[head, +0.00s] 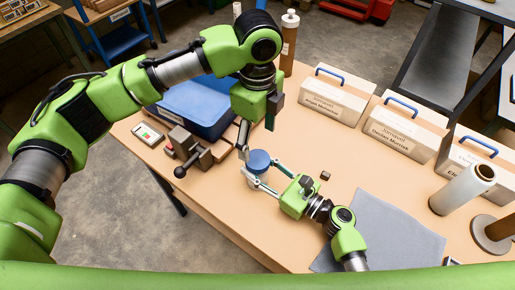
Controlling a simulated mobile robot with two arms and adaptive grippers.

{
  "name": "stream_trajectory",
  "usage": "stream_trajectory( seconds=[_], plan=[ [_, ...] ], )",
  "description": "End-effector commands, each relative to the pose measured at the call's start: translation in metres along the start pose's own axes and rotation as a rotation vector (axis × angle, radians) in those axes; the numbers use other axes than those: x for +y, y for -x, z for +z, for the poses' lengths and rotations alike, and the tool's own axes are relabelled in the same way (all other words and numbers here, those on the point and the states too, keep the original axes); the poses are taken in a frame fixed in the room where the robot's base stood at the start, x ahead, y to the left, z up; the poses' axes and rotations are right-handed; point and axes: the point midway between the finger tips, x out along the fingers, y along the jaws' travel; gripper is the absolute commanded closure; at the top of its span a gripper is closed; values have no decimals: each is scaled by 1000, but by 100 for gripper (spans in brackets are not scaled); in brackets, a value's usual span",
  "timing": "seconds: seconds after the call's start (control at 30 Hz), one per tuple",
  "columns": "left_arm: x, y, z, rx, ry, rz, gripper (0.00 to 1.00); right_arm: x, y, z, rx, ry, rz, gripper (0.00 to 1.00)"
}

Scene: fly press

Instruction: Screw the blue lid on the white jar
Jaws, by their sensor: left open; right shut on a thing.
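The blue lid (258,159) sits on top of the white jar (257,176); I cannot tell how tightly it is seated. The jar stands on the wooden table, mostly hidden under the lid and between fingers. My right gripper (252,174) comes from the lower right and is shut on the jar, one finger on each side. My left gripper (257,132) hangs above the lid, pointing down. Its fingers are apart, and it holds nothing that I can see.
A dark vise-like device (186,147), a small meter (148,134) and a blue bin (197,103) stand left. White toolboxes (408,126) line the back right. The table centre is mostly clear.

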Motion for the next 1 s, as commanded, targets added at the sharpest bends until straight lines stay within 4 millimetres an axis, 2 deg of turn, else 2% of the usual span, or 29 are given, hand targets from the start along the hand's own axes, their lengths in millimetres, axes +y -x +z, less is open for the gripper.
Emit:
stream_trajectory(
  seconds=[0.1,0.23,0.6,0.63,0.67,0.7,1.0],
  plan=[
    [-1,21,0,0,-1,-2,34,0,0,0,-1,0,0,100],
    [0,34,0,0,-1,0,34,0,0,0,-1,0,0,100],
    [0,39,0,0,-1,1,34,0,0,1,-1,0,0,100],
    [0,39,0,0,-1,1,34,0,0,1,-1,0,0,54],
    [0,39,0,0,-1,1,34,0,0,1,-1,0,0,46],
    [0,39,0,0,-1,1,34,0,0,0,-1,0,0,42],
    [0,39,0,0,-1,1,34,0,0,0,0,0,0,42]
  ],
)
